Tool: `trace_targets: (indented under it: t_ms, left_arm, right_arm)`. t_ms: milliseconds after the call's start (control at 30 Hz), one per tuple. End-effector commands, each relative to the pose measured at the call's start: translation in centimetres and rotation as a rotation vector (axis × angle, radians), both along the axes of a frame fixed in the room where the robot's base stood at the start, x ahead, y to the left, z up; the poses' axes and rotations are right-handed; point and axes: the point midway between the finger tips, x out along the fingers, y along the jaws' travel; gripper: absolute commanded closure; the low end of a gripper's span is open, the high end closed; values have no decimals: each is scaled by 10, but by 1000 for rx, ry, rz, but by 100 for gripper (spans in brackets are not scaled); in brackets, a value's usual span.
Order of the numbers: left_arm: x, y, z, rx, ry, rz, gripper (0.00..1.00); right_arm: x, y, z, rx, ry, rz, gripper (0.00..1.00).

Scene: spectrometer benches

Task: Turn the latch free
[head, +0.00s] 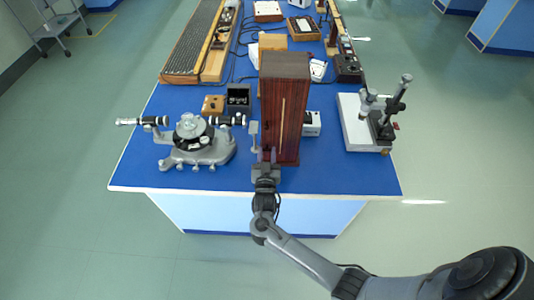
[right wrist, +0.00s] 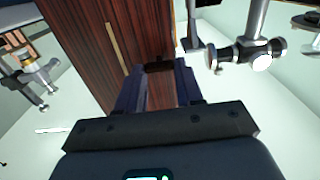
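A tall dark reddish wooden cabinet (head: 285,105) stands upright near the front edge of the blue bench. A pale vertical strip (head: 281,118) runs down its front, and the strip also shows in the right wrist view (right wrist: 113,48). My right gripper (head: 267,156) is at the lower front left of the cabinet. In the right wrist view its two fingers (right wrist: 157,78) are apart, with wood visible between them. A small dark block (right wrist: 158,67), possibly the latch, lies between the fingertips; I cannot tell whether they touch it. My left gripper is not in view.
A grey spectrometer (head: 195,145) with telescope tubes stands to the left of the cabinet. A microscope-like stand (head: 383,115) on a white base is at the right. Wooden boxes and cables fill the bench behind. The bench's front right is clear.

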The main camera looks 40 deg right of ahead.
Motion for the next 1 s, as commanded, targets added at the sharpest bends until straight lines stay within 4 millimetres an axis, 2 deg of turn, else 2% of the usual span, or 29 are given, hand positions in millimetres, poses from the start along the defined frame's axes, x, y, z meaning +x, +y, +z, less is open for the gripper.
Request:
trace_targets:
  t_ms: [33, 167, 567, 667, 1000]
  left_arm:
    - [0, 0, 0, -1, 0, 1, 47]
    - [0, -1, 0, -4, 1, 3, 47]
    - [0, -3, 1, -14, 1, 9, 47]
    - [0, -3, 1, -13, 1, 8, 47]
    - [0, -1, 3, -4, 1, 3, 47]
  right_arm:
    - [0, 0, 0, -1, 1, 0, 58]
    - [0, 0, 0, 0, 0, 0, 38]
    - [-4, 4, -1, 1, 1, 1, 38]
    - [-12, 12, -1, 2, -1, 2, 38]
    - [-55, 49, -1, 3, 2, 1, 38]
